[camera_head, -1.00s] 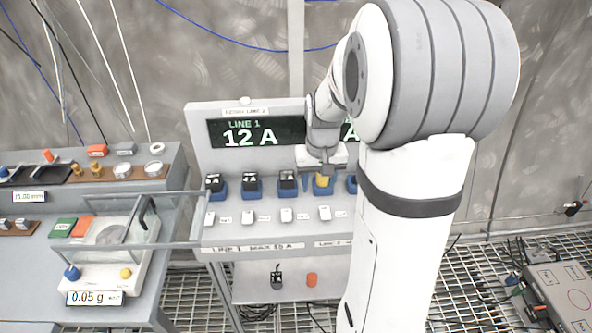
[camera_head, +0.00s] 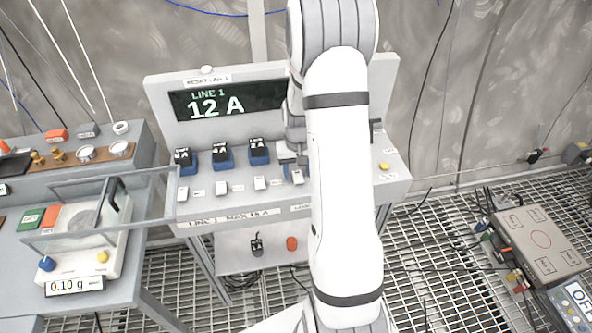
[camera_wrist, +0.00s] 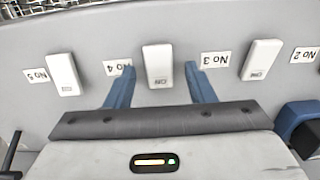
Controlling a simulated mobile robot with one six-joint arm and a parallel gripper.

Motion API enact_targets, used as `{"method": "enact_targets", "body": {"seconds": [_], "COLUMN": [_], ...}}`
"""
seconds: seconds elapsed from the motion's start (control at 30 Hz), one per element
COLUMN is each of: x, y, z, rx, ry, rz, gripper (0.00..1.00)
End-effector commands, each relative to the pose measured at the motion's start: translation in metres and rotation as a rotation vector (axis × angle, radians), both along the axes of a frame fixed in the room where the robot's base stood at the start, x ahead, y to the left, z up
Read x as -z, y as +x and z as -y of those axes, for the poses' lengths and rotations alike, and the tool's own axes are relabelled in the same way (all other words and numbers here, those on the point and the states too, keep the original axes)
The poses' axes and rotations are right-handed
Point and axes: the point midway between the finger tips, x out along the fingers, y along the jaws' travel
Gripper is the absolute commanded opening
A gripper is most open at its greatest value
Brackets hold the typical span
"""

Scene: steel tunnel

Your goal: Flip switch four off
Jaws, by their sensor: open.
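Switch four (camera_wrist: 157,65) is a white rocker with the No 4 label (camera_wrist: 117,67) beside it. The wrist view is upside down, and the marking at the rocker's near end looks like ON. My gripper (camera_wrist: 158,72) is open, its two blue fingers on either side of switch four; contact cannot be told. In the head view my gripper (camera_head: 291,160) is at the panel, partly behind my arm, with switch four (camera_head: 297,177) just below it. The No 3 switch (camera_wrist: 262,60) and No 5 switch (camera_wrist: 62,73) stand on either side.
The panel display (camera_head: 222,103) reads LINE 1, 12 A; its right part is hidden by my arm. Blue-based plugs (camera_head: 222,158) stand in a row behind the switches. A balance (camera_head: 85,258) reading 0.10 g is at left. A grey box (camera_head: 541,240) lies on the grating at right.

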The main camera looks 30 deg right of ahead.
Motion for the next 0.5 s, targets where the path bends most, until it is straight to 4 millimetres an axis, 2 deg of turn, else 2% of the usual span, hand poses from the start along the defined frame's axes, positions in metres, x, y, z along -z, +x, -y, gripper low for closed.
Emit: {"method": "enact_targets", "body": {"seconds": [0.27, 0.5], "x": [0.0018, 0.0016], "y": [-0.0003, -0.0004], "z": [0.0003, 0.0005], "rx": [0.001, 0.001], "ry": [0.000, 0.000], "rz": [0.000, 0.000], "gripper": [0.48, 0.29]}}
